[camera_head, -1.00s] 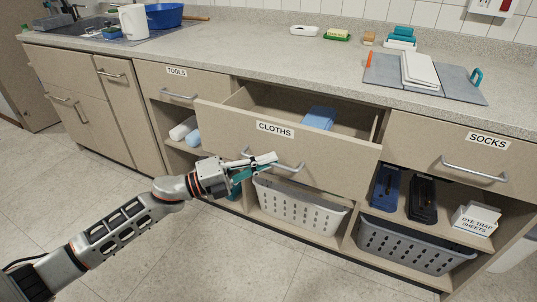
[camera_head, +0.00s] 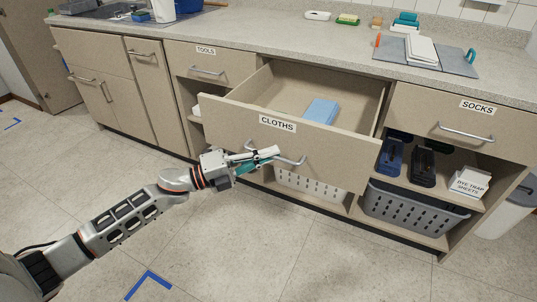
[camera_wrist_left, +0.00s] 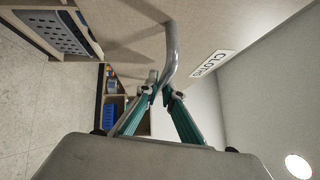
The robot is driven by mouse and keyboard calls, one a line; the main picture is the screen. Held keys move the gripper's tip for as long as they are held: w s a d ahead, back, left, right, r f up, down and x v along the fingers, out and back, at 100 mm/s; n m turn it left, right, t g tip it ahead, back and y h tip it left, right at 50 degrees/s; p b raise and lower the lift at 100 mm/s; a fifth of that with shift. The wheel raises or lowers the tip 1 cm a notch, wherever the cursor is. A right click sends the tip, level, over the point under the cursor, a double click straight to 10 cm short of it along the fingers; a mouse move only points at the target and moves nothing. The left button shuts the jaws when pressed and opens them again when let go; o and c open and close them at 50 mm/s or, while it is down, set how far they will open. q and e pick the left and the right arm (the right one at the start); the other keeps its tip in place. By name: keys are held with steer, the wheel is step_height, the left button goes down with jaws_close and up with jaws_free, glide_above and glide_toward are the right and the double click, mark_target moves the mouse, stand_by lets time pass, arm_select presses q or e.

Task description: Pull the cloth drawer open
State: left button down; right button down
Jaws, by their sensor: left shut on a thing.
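The cloths drawer (camera_head: 325,150) is pulled well out of the counter front, with a "CLOTHS" label on its face. A folded blue cloth (camera_head: 321,110) lies inside it. My left gripper (camera_head: 270,158) is shut on the left part of the drawer's curved metal handle (camera_head: 290,161). In the left wrist view, the fingertips (camera_wrist_left: 159,92) close around the handle bar (camera_wrist_left: 172,50), next to the drawer face with its label. My right gripper is not in view.
The closed tools drawer (camera_head: 208,68) is to the left and the closed socks drawer (camera_head: 460,122) to the right. Baskets, including a grey one (camera_head: 412,213), sit on shelves below. The floor (camera_head: 230,250) in front is clear, with blue tape marks.

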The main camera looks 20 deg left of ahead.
arm_select(q)
steer(key=shift+s, duration=0.15)
steer(key=c, duration=2.5)
jaws_free()
steer(key=shift+a, duration=0.1)
steer(key=v, duration=1.2)
steer(key=shift+r, duration=0.1)
